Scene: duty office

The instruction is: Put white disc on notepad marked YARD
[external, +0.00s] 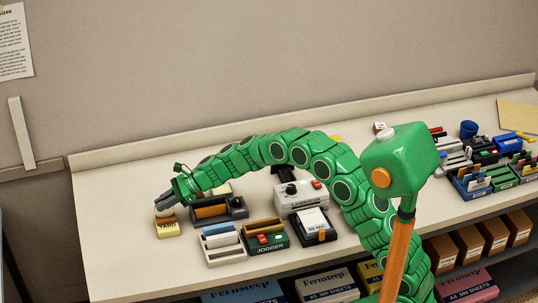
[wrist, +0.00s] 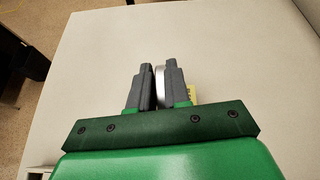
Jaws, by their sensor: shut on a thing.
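My gripper (external: 165,201) is shut on the white disc (wrist: 160,86). In the wrist view the disc is a thin pale edge between the two grey fingers (wrist: 154,85), standing on edge. In the external view a small part of the disc (external: 163,212) shows below the fingertips. The yellow notepad marked YARD (external: 168,229) lies on the desk at the left, directly below the fingertips; I cannot tell whether the disc touches it. A sliver of the notepad (wrist: 194,93) shows right of the fingers in the wrist view, mostly hidden.
Right of the notepad stand a dark tray with an orange-brown roll (external: 211,211), a pale holder (external: 222,243), a green JOGGER box (external: 265,237) and a white machine (external: 301,199). My arm arches over the desk. The desk's left end (external: 110,215) is clear.

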